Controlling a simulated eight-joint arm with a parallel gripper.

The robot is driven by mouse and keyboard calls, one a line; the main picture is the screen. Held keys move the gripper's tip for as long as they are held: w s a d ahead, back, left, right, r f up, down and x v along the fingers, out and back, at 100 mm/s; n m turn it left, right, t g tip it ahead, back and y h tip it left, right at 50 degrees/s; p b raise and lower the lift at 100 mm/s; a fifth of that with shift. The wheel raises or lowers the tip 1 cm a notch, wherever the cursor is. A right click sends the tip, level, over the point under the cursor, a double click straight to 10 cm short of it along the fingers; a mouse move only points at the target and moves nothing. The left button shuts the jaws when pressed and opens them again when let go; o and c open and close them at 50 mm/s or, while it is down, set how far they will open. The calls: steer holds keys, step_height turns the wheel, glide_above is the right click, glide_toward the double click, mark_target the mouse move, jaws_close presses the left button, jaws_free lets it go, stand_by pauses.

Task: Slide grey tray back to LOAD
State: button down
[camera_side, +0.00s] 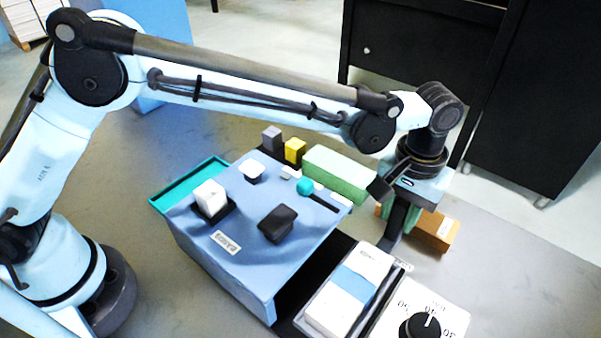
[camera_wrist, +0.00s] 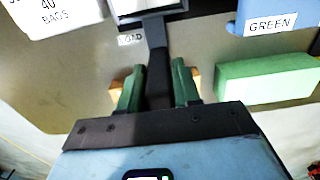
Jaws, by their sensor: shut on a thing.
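In the wrist view the tray's near edge (camera_wrist: 150,15) shows at the top, a dark rim around a pale grey interior. A dark upright handle (camera_wrist: 156,45) rises from it toward me. My gripper (camera_wrist: 158,72) has its two green fingers on either side of this handle, shut on it. In the side view the handle (camera_side: 397,222) stands under my wrist, and the fingers are largely hidden. A white block with a blue band (camera_side: 345,290) lies beside the handle's foot, within a dark frame. A small LOAD label (camera_wrist: 130,40) lies near the handle.
A blue box (camera_side: 225,255) with blocks and a dark knob on top stands left of the white block. A dial panel (camera_side: 425,325) is to its right. A green block (camera_side: 338,173) and an orange-brown block (camera_side: 436,230) lie behind. The grey table at right is clear.

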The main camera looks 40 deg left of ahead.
steer(key=shift+d, duration=0.35)
steer(key=c, duration=0.9)
jaws_free()
steer(key=shift+a, duration=0.1)
step_height(320, 180, up, 12)
steer(key=shift+r, duration=0.1)
